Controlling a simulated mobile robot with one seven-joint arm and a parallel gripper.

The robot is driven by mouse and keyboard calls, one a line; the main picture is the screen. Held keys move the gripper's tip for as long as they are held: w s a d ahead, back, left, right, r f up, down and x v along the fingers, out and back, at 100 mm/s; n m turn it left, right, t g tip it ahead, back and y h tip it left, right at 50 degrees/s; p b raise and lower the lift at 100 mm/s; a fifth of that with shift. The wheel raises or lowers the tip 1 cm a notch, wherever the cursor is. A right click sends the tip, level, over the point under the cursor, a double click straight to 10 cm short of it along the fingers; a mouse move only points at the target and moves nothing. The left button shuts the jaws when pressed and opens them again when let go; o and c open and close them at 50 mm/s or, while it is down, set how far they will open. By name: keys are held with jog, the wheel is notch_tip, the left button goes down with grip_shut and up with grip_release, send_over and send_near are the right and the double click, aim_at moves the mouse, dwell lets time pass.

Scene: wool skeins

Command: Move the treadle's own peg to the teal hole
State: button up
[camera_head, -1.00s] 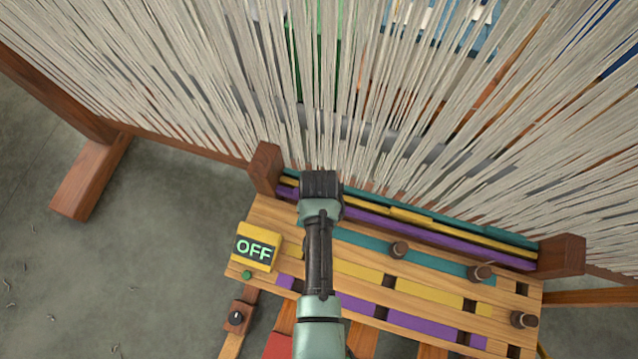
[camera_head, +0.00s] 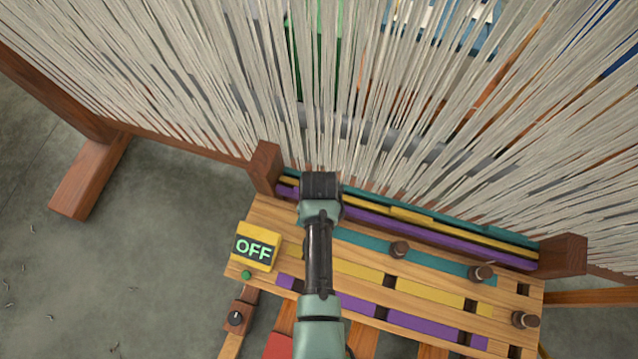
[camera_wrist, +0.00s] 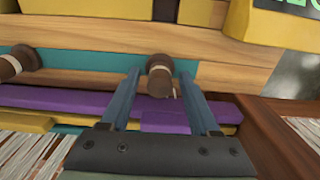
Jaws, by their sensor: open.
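The peg board (camera_head: 264,208) has teal (camera_head: 437,262), yellow (camera_head: 430,292) and purple (camera_head: 423,326) strips with dark square holes. My gripper (camera_wrist: 160,78) is open, its two fingers on either side of a brown peg (camera_wrist: 160,70) on the teal strip in the wrist view. Contact cannot be told. In the head view my arm hides this peg. Two more pegs stand on the teal strip, one in the middle (camera_head: 399,249) and one further right (camera_head: 481,272). Another peg (camera_head: 525,320) stands at the board's right end. Which peg is the treadle's own cannot be told.
A yellow box reading OFF (camera_head: 255,247) stands on the board's left end, with a green button (camera_head: 246,275) below it. Pale warp threads (camera_head: 420,110) hang close behind; wooden posts (camera_head: 563,255) flank the board.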

jog(key=shift+r, duration=0.15)
notch_tip(320, 180, up, 13)
jog(key=p, duration=0.6)
jog(key=shift+s, duration=0.1)
